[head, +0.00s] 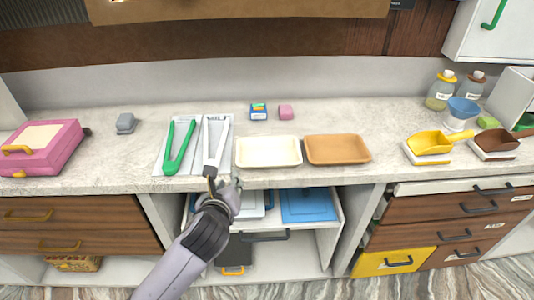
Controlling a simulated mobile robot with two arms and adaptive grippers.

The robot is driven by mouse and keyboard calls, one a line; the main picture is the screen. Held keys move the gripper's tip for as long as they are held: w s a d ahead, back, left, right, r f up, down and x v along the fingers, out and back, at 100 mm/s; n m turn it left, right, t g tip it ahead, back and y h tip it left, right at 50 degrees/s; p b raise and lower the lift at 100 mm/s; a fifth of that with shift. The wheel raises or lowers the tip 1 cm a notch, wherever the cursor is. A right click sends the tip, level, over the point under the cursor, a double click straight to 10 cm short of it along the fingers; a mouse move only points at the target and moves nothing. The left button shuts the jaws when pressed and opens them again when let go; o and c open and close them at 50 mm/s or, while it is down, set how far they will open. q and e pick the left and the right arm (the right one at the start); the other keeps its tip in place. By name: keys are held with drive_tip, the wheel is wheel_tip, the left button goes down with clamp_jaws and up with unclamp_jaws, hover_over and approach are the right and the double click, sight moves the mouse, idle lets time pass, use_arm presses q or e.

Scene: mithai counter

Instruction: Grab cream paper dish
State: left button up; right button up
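The cream paper dish (268,152) is a shallow rectangular tray lying flat on the counter, near its front edge. It looks empty. My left gripper (224,182) is at the counter's front edge, just left of and in front of the dish, apart from it. Its fingers look spread, with nothing seen between them. My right gripper is not in view.
A tan dish (337,149) sits right beside the cream one. Green tongs (178,148) and white tongs (216,143) lie on a mat to the left. Below, an open drawer holds a blue lid (307,205). The counter right of the tan dish is clear up to a yellow scoop (429,142).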

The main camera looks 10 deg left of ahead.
use_arm(q)
drive_tip(key=shift+m+t, duration=0.3)
drive_tip(key=shift+m, duration=0.3)
drive_tip(key=w, duration=0.3)
drive_tip(key=w+a, duration=0.1)
drive_tip(key=w, duration=0.3)
drive_tip(key=w+f, duration=0.1)
drive_tip(key=w, duration=0.2)
drive_tip(key=shift+w+a, duration=0.3)
drive_tip(key=shift+w, duration=0.05)
drive_tip(key=shift+p+x, duration=0.4)
drive_tip(key=shift+x, duration=2.15)
drive_tip(key=shift+d+r, duration=0.1)
drive_tip(key=shift+d, duration=0.1)
clamp_jaws()
